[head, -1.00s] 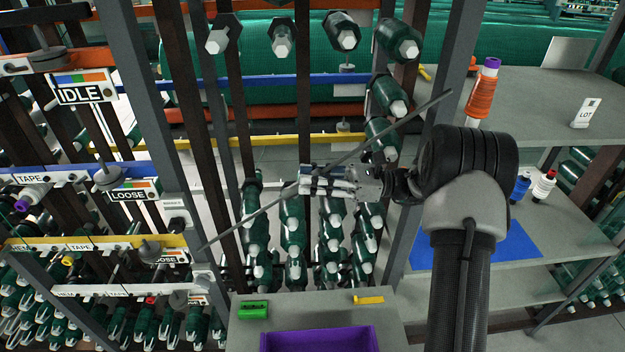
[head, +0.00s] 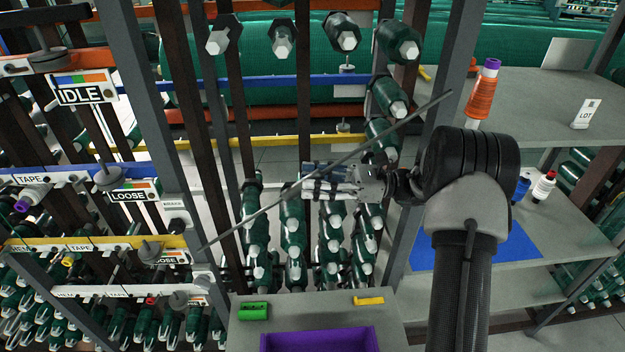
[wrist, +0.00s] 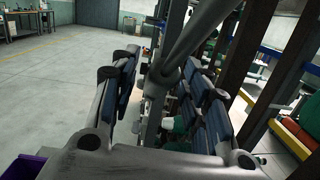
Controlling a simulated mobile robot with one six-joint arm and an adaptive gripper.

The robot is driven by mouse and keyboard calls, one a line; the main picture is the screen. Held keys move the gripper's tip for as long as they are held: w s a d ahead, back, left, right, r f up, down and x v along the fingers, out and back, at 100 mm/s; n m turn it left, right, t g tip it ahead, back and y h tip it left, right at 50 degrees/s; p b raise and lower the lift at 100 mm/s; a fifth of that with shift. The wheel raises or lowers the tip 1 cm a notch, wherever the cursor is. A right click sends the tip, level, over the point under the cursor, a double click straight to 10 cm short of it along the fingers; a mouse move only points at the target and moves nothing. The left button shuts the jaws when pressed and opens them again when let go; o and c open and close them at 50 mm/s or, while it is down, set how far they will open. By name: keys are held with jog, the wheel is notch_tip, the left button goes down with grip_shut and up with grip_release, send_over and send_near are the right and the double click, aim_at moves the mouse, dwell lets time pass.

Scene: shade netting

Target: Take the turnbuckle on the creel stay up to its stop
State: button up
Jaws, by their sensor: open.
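The creel stay (head: 240,224) is a thin grey rod slanting from lower left to upper right in the head view. In the wrist view the stay (wrist: 205,30) runs down between my fingers and looks thicker towards its lower end. I cannot make out the turnbuckle as a separate part; my gripper hides part of the rod in the head view. My gripper (head: 312,182) is open at the middle of the stay, its fingers pointing left. In the wrist view my gripper (wrist: 160,95) has one blue-padded finger row on each side of the rod; contact is not clear.
Grey uprights (head: 155,110) and green bobbins (head: 292,225) stand close around the stay. A grey bench with a purple bin (head: 318,341), a green block (head: 253,310) and a yellow piece (head: 368,300) is in front. Shelves (head: 535,105) stand at right.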

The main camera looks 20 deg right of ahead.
jog(key=v, duration=0.7)
jog(key=shift+c, duration=0.6)
